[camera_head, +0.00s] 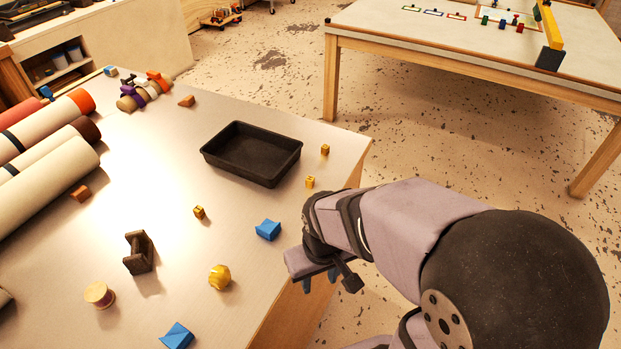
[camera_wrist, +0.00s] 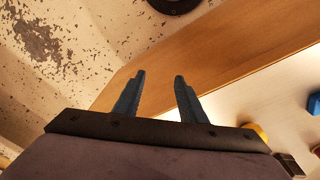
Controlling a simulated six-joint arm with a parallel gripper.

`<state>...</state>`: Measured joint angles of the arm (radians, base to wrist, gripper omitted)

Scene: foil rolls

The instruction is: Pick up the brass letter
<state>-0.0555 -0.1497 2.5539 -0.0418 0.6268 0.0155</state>
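Three small brass-yellow blocks lie on the pale worktable: one (camera_head: 325,149) right of the black tray, one (camera_head: 310,182) at the tray's near right corner, and one (camera_head: 199,212) left of the blue blocks. Marks on their faces are too small to read, so I cannot tell which is the brass letter. My gripper (camera_head: 319,280) hangs by the table's right edge, apart from all three blocks. In the wrist view my gripper (camera_wrist: 157,78) shows two blue fingers spread apart with nothing between them.
The black tray (camera_head: 214,156) is empty. Blue blocks (camera_head: 268,230) (camera_head: 177,336), a faceted yellow piece (camera_head: 219,277), a dark stand (camera_head: 139,252) and a thread spool (camera_head: 99,295) stand nearby. Large rolls (camera_head: 45,188) lie at the left. The table's wooden side (camera_wrist: 225,45) fills the wrist view's middle.

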